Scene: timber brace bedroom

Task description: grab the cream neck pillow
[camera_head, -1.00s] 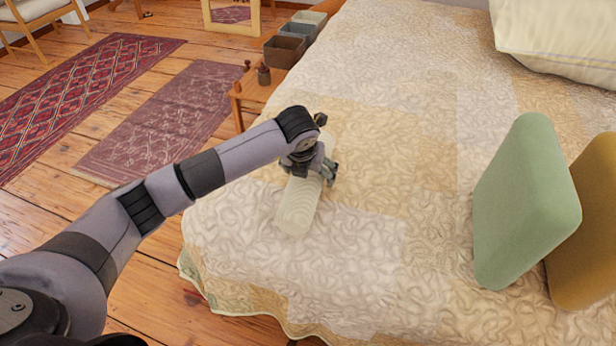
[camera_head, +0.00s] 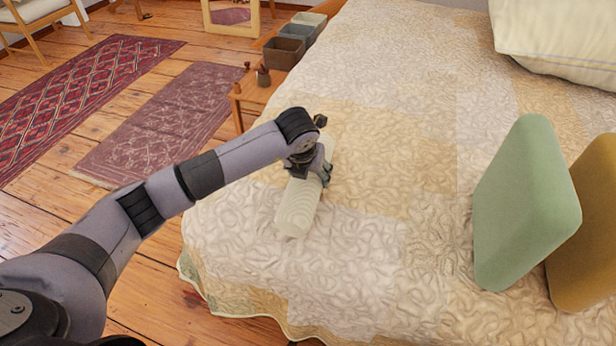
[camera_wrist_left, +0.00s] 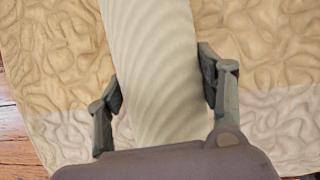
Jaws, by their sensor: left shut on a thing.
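The cream neck pillow (camera_head: 299,207) is a pale, ribbed roll lying on the bed near its left edge. My left gripper (camera_head: 312,176) is over its upper part, with the arm coming in from the left. In the left wrist view the pillow (camera_wrist_left: 152,65) runs between the two fingers of the gripper (camera_wrist_left: 160,85), which are shut on it from both sides. The pillow's middle is partly hidden by the gripper in the head view. My right gripper is in neither view.
The quilted bed (camera_head: 390,150) spreads right of the pillow. A green cushion (camera_head: 525,205) and a mustard cushion (camera_head: 592,225) stand at the right. A white pillow (camera_head: 560,40) lies at the top right. A small wooden table (camera_head: 258,92) stands beside the bed, with bins (camera_head: 285,50) near it.

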